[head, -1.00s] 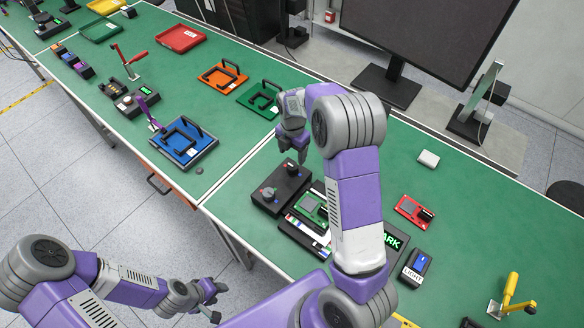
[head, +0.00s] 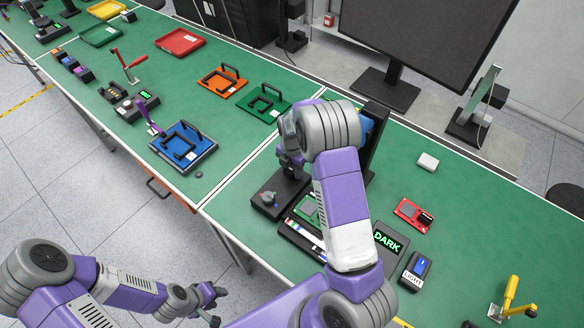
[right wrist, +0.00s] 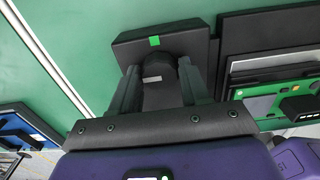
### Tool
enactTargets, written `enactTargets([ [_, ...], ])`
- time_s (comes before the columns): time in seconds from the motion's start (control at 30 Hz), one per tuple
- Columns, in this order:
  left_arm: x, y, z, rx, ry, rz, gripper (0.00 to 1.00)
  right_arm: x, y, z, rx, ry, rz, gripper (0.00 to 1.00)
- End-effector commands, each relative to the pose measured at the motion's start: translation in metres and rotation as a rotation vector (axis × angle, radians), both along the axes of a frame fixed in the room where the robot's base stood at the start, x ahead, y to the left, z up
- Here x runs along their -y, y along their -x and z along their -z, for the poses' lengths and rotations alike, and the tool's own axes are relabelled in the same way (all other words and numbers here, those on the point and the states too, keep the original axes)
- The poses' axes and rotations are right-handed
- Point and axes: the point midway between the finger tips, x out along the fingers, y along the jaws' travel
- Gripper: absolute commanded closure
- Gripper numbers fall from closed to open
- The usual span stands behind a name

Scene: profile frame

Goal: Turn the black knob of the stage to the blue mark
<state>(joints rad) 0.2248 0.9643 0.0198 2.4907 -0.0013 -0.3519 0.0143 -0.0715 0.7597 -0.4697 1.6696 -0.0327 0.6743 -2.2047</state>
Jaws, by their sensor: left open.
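The stage is a low black box (head: 262,205) on the green table in the head view. A grey-topped knob (head: 268,197) with small coloured marks shows on its near end. My right gripper (head: 292,172) points down over the box's far end and hides that part. In the right wrist view its fingers (right wrist: 158,80) stand on either side of a dark round knob (right wrist: 160,68); whether they touch it is unclear. A green mark (right wrist: 155,41) shows on the box beyond the knob. No blue mark is discernible. My left gripper (head: 212,303) is open and empty, off the table's front edge.
A black upright (head: 374,135) stands behind my right arm. A blue tray (head: 186,150) lies left, across the table seam.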

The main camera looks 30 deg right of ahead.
Motion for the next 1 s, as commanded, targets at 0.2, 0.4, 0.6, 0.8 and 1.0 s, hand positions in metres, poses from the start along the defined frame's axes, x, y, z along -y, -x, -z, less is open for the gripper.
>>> enactTargets([
  [0.2, 0.0, 0.0, 0.0, 0.0, 0.0, 0.0, 0.57, 0.0, 0.0, 0.0, 0.0, 0.0, 0.0, 0.88],
  [0.4, 0.0, 0.0, 0.001, 0.0, 0.0, 0.0, 0.57, 0.0, 0.0, 0.0, 0.0, 0.0, 0.014, 0.88],
  [0.6, 0.0, 0.0, 0.003, 0.0, 0.0, 0.0, 0.57, 0.0, 0.0, 0.0, 0.001, 0.0, 0.084, 0.88],
  [0.8, 0.0, 0.0, 0.008, 0.0, 0.0, 0.0, 0.57, 0.001, 0.0, 0.0, 0.002, 0.0, 0.227, 0.88],
  [1.0, 0.0, 0.0, 0.012, 0.0, 0.0, 0.0, 0.57, 0.001, 0.0, 0.0, 0.001, 0.0, 0.412, 0.88],
])
